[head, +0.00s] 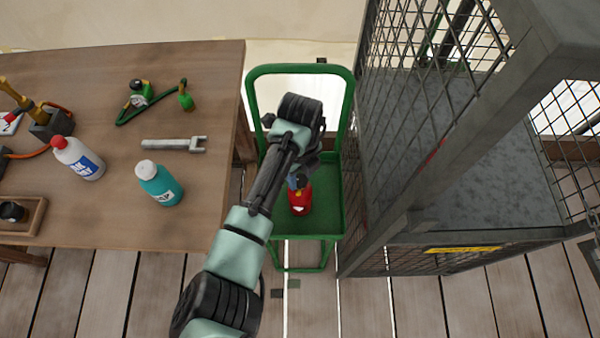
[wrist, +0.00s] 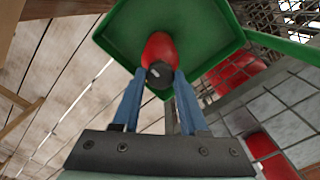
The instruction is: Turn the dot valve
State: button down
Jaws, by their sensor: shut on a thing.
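A red bottle or canister (head: 300,201) with a white mark stands upright in the green cart (head: 330,214). In the wrist view the red canister (wrist: 158,48) shows with a dark round top (wrist: 160,73) facing me. My gripper (wrist: 158,80) has its two blue fingers on either side of this dark top, closed on it. In the head view my gripper (head: 298,182) is right above the canister, and my arm hides part of the cart. I cannot make out a dot marking on any valve.
A mesh cage (head: 410,150) stands close on the cart's right. Red cylinders (wrist: 232,76) show behind mesh.

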aim_at(300, 179)
dwell(0.9)
jog(key=shift+c, duration=2.1)
grip_release()
jog(key=shift+r, duration=0.1)
notch_tip(300, 179, up, 13)
